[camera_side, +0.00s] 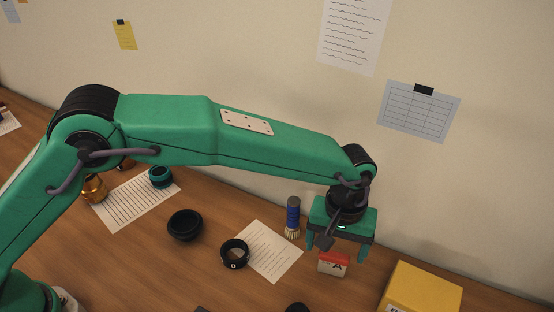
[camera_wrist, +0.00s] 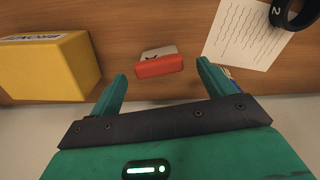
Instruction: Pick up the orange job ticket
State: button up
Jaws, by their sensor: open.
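The job ticket (camera_side: 333,265) is a small block with an orange-red top and a white face marked with a dark letter A. It stands on the wooden table below my gripper (camera_side: 335,251). In the wrist view the ticket (camera_wrist: 160,67) lies between and just beyond the tips of my two green fingers. My gripper is open and empty, with a finger to each side of the ticket. I cannot tell how high the fingertips are above the table.
A yellow box (camera_side: 422,289) stands to the right. A blue-handled brush (camera_side: 292,217) stands close on the left, near a written sheet (camera_side: 268,252). A black ring (camera_side: 235,254) and a dark round part (camera_side: 185,225) sit farther left. The wall (camera_side: 450,190) is behind.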

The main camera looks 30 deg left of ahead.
aim_at(335, 254)
jog(key=shift+f, duration=0.2)
jog(key=shift+s+f, duration=0.15)
jog(key=shift+f, duration=2.35)
jog(key=c, duration=1.1)
